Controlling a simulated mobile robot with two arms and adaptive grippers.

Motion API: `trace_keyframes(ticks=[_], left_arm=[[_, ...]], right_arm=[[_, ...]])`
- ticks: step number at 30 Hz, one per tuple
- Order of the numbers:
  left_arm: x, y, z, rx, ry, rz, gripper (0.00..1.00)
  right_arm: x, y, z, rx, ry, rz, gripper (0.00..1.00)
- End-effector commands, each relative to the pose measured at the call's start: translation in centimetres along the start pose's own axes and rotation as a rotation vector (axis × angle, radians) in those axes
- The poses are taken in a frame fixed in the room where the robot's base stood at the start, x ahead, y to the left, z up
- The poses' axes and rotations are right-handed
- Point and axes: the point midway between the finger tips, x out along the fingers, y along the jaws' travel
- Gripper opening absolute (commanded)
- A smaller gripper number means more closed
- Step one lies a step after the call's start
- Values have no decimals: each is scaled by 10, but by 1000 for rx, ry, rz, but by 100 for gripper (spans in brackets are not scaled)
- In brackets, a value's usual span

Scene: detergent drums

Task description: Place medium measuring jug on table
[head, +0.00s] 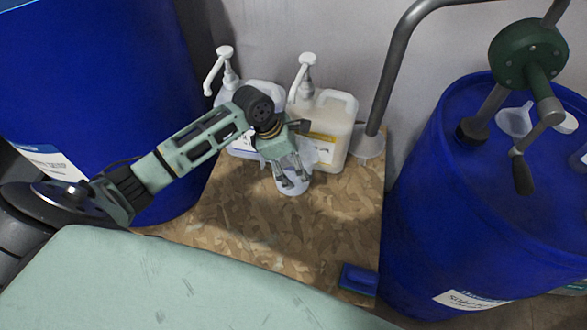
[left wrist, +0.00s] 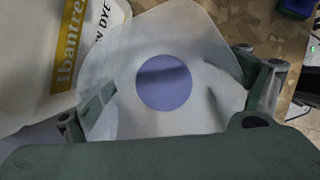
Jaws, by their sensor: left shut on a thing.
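My left gripper (head: 289,178) reaches down over the wooden board table (head: 230,220), in front of the white jerrycans. It is shut on a translucent whitish measuring jug (head: 294,188), mostly hidden by the fingers in the head view. In the left wrist view the jug (left wrist: 205,45) is seen from above, between the fingers of the left gripper (left wrist: 172,100), with a round bluish bottom. I cannot tell whether the jug touches the board. My right gripper is not in view.
Two white jerrycans with pump tops, one at left (head: 265,95) and one at right (head: 335,110), stand at the back. Blue drums flank the board, left (head: 90,70) and right (head: 430,200). A blue block (head: 358,279) lies at the front right. The middle is clear.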

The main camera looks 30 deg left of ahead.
Motion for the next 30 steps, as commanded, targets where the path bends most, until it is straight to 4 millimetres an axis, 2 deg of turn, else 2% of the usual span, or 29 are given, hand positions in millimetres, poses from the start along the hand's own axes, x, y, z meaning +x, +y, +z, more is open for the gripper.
trace_keyframes(ticks=[1,5,10,17,28,29,30], left_arm=[[3,7,-4,-1,0,1,52],[8,17,-10,0,-1,0,52],[16,18,-14,1,-1,-1,52],[44,18,-26,1,0,0,52],[47,18,-27,0,-1,1,52],[48,18,-28,1,0,1,89],[48,18,-28,1,0,1,93]], right_arm=[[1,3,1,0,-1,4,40],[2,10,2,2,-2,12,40],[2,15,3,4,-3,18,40],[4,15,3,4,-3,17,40],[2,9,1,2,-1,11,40],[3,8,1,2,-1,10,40],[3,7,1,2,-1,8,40]])
